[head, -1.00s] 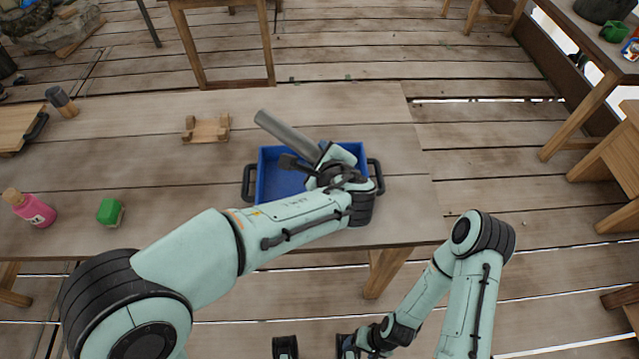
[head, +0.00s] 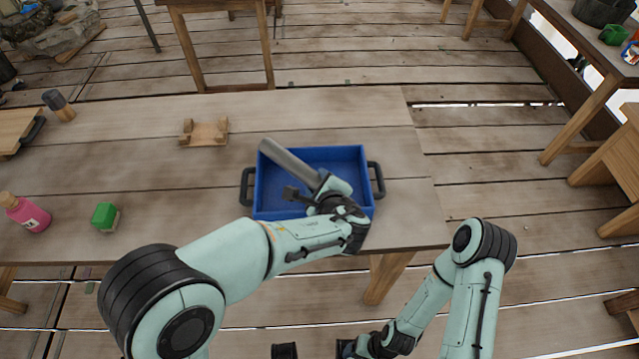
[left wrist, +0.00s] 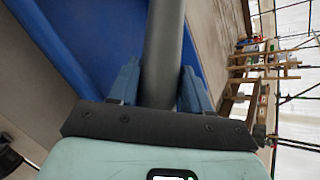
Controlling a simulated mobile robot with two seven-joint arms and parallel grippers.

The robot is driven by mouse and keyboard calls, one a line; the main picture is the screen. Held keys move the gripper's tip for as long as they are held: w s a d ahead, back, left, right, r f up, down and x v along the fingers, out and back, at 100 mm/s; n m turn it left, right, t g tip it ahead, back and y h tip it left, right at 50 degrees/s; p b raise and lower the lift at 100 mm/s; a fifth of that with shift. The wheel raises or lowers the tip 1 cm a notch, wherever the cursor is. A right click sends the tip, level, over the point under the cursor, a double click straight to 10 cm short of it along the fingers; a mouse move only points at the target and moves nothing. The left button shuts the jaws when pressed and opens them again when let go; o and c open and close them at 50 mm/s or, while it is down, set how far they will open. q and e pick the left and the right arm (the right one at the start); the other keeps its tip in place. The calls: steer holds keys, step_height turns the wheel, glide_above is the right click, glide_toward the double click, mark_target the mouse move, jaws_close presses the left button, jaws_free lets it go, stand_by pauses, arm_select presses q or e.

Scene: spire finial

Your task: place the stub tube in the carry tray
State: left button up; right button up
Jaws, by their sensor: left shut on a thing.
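The stub tube (head: 288,162) is a plain grey cylinder, held slantwise over the carry tray. My left gripper (head: 318,186) is shut on its near end; the left wrist view shows the tube (left wrist: 164,50) between the two blue fingers (left wrist: 155,85). The carry tray (head: 348,153) is blue and open-topped with black side handles. It stands on the table's front right part and also shows in the left wrist view (left wrist: 95,25). I cannot tell if the tube touches the tray. My right gripper (head: 315,350) is low at the bottom edge, its fingers unclear.
A wooden cradle (head: 206,133) stands behind the tray to the left. A green block (head: 105,216) and a pink bottle (head: 27,213) are at the left of the table (head: 180,185). A grey-topped cylinder (head: 58,104) stands at the far left.

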arm_select(q)
steer(key=shift+f+b, duration=0.45)
steer(key=o, duration=1.3)
steer(key=shift+f, duration=0.1)
steer(key=shift+r+p, duration=0.4)
steer(key=shift+p, duration=0.1)
steer(key=v, duration=1.2)
steer(key=shift+r, duration=0.25)
